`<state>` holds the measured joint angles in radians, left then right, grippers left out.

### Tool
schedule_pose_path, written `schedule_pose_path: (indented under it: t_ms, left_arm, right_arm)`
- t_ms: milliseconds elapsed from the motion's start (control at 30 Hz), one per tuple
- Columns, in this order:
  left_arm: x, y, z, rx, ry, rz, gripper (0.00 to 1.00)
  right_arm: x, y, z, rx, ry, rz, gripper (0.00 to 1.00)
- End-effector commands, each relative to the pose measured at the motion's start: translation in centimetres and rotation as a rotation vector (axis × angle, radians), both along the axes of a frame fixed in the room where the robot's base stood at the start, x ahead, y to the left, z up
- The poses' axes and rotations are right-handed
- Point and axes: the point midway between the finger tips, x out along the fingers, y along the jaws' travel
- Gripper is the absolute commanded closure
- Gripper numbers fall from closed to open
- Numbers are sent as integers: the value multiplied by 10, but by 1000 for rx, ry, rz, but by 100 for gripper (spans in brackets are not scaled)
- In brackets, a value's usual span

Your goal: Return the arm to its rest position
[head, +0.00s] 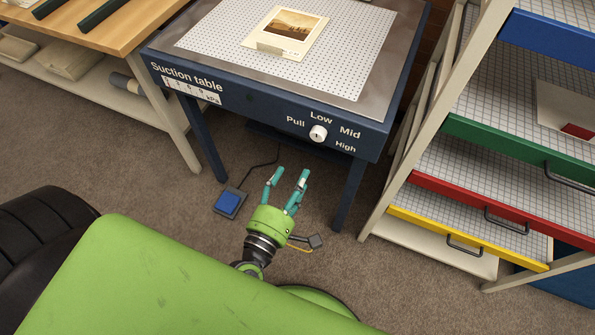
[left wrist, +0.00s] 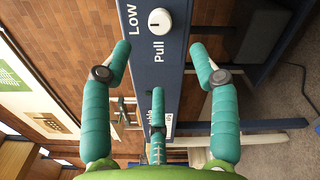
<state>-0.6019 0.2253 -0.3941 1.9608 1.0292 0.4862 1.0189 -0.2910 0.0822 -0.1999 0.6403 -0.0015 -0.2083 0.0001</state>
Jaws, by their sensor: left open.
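My left gripper (head: 287,185) is green with teal fingers. In the head view it is in front of the suction table (head: 270,110), below the table's front panel, with its fingers spread and nothing between them. In the left wrist view the open fingers (left wrist: 160,75) point at the blue front panel, with the white knob (left wrist: 159,21) beyond them. The fingers look apart from the knob (head: 318,133), which sits among the words Pull, Low, Mid and High. My right gripper is not in view.
A photograph on a mount (head: 286,32) lies on the perforated table top. A blue pedal (head: 230,202) with a cable is on the carpet left of my gripper. A drawer rack with pulled-out colored trays (head: 470,205) stands at right, a wooden bench (head: 110,35) at left.

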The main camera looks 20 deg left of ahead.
Motion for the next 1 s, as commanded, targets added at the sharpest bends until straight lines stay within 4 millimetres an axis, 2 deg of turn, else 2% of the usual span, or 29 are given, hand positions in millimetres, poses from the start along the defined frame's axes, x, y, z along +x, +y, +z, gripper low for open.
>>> schedule_pose_path:
  t_ms: [467, 567, 667, 767, 867, 900, 967, 1000]
  left_arm:
    - [0, 0, 0, 1, 0, 0, 40]
    - [1, -1, -7, 47, 14, -13, 40]
    - [0, -6, -35, 209, 71, -62, 40]
    - [-9, -9, -89, 495, 174, -166, 40]
    - [-32, -5, -156, 825, 305, -330, 40]
    - [-45, -1, -183, 949, 358, -408, 40]
    - [-70, 7, -221, 1124, 437, -539, 40]
    - [-90, 14, -244, 1231, 487, -633, 40]
  right_arm:
    - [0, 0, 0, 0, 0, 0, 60]
    - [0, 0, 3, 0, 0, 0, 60]
    - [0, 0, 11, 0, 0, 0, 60]
    - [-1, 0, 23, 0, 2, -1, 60]
    - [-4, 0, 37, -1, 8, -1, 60]
    - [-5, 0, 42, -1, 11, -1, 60]
    - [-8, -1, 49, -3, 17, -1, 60]
    - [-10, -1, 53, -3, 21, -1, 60]
